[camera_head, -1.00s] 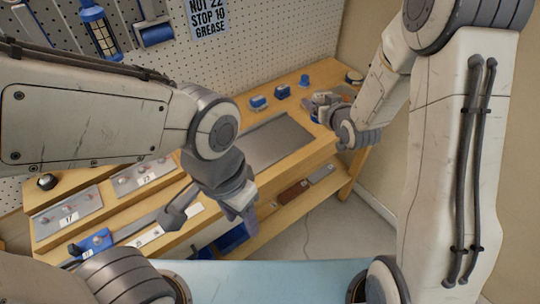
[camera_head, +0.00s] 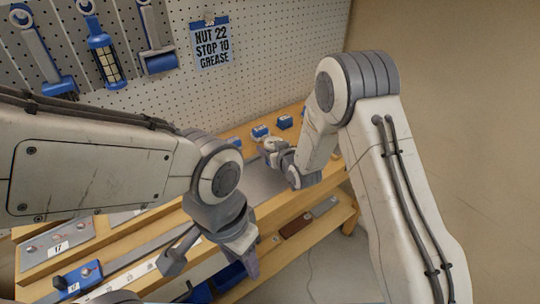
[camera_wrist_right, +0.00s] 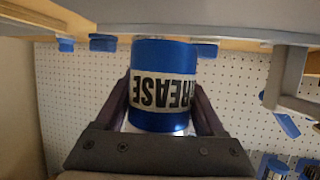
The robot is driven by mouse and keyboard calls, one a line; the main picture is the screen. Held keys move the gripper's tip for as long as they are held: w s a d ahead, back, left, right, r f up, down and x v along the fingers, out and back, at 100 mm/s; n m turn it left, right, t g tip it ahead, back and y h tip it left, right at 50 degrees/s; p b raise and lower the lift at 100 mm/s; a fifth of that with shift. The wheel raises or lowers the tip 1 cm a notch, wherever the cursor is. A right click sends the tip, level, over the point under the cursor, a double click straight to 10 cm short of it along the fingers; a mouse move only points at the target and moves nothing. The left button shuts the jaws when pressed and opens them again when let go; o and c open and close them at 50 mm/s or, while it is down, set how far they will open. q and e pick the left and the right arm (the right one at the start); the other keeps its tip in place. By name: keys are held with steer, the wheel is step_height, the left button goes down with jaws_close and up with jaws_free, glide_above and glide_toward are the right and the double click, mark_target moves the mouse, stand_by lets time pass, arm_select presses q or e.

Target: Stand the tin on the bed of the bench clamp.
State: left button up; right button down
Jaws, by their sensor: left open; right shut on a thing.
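The blue tin (camera_wrist_right: 163,85) with a white GREASE label is between the fingers of my right gripper (camera_wrist_right: 163,112) in the right wrist view. Its label reads upside down there, as does the whole bench scene. In the head view my right gripper (camera_head: 272,150) is above the back of the bench; the tin is hard to make out there. My left gripper (camera_head: 248,262) is open and points down at the bench's front edge.
Several small blue blocks (camera_head: 260,131) stand along the bench's back. A bare grey plate (camera_head: 265,183) lies mid-bench. Tools hang on the pegboard (camera_head: 270,50) beside a note (camera_head: 211,45). A lower shelf (camera_head: 310,235) holds a brown block and blue bins.

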step_height(320, 180, down, 4)
steer(key=shift+r+p, duration=0.1)
steer(key=shift+p, duration=0.3)
steer(key=shift+f, duration=0.2)
steer(key=shift+c, duration=2)
jaws_free()
steer(key=shift+f, duration=0.15)
steer(key=o, duration=0.4)
